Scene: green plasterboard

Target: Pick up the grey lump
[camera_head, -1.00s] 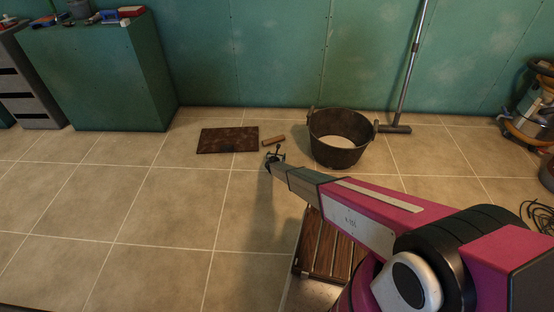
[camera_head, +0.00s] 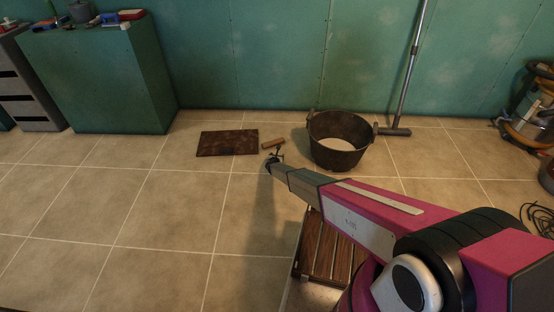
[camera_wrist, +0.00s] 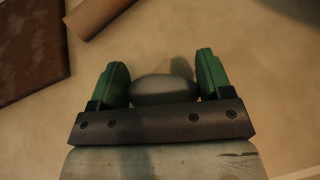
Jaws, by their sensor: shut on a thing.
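The grey lump (camera_wrist: 163,89) shows in the wrist view as a smooth, rounded grey shape between the two green fingers of my gripper (camera_wrist: 163,77). My gripper is shut on it, with a finger at its left and right sides. Its lower part is hidden behind the dark gripper bar. In the head view my gripper (camera_head: 273,157) is low near the tiled floor, left of the bucket. The lump cannot be made out there. I cannot tell whether it touches the floor.
A brown wooden cylinder (camera_head: 273,143) and a dark brown mat (camera_head: 227,142) lie just beyond my gripper. A slatted wooden platform (camera_head: 325,250) lies below my arm. The floor at left is clear.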

